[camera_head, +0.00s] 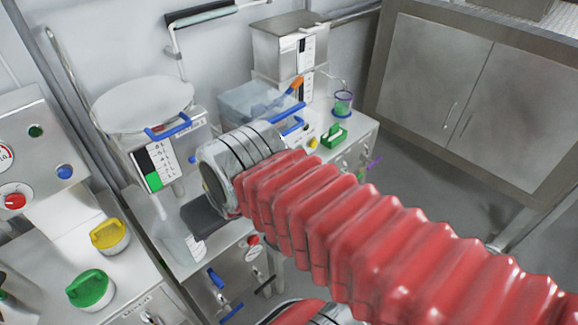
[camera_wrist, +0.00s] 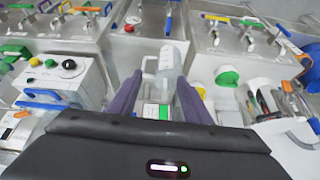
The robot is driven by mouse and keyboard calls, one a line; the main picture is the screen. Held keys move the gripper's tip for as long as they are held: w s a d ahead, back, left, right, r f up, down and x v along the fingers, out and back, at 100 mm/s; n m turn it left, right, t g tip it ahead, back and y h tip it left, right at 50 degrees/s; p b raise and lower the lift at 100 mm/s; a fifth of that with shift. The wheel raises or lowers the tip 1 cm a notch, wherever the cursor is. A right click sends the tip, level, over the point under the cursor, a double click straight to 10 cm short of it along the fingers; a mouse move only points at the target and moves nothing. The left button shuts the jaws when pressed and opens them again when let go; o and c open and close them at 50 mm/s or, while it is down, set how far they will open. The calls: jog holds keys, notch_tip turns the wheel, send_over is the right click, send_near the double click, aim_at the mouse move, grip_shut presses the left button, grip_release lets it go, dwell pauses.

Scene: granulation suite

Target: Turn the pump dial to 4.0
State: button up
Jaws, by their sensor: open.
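My gripper (camera_wrist: 158,92) shows in the wrist view with two purple fingers apart and nothing held between them. A clear bottle-like thing and a green-and-white label lie beyond the fingers. No dial is clearly marked as the pump's. In the wrist view, a box at left carries a dark round knob (camera_wrist: 68,68). In the head view, a wall-side panel at far left carries a red knob on a white dial (camera_head: 14,200); its scale is too small to read. In the head view, my red-sleeved arm covers much of the bench, and my fingers cannot be made out.
A yellow-topped lid (camera_head: 109,236) and a green-topped lid (camera_head: 90,290) stand on the left bench. A balance-like unit with a round white top (camera_head: 143,103) stands behind. A grey cabinet (camera_head: 470,95) is at right, with open floor before it.

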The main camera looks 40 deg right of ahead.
jog(key=shift+o, duration=0.9)
notch_tip(320, 180, down, 8)
jog(key=m+g+y, duration=0.3)
jog(key=m+y, duration=0.1)
jog(key=m, duration=0.1)
jog(key=shift+s+d+m+g, duration=0.15)
jog(key=shift+s+m+g, duration=0.05)
jog(key=shift+m+g, duration=0.2)
jog(key=w+d+f+m+t+y, duration=0.3)
jog(key=w+d+m+t, duration=0.15)
jog(key=d+m, duration=0.3)
jog(key=w+d+f+m+t+y, duration=0.2)
jog(key=w+d+m+t+y, duration=0.1)
jog(key=d+m+t, duration=0.4)
jog(key=s+d+f+m+t+h, duration=0.2)
jog(key=d+f+m+h, duration=0.1)
jog(key=d+m, duration=0.3)
jog(key=s+d+f+m+t+h, duration=0.2)
jog(key=d+m+h, duration=0.4)
jog(key=d, duration=0.5)
jog(key=shift+s+f+t, duration=0.35)
jog(key=shift+f+t, duration=0.1)
jog(key=shift+f, duration=0.2)
jog(key=shift+w+a, duration=0.1)
jog(key=shift+w+a, duration=0.2)
jog(key=shift+w, duration=6.65)
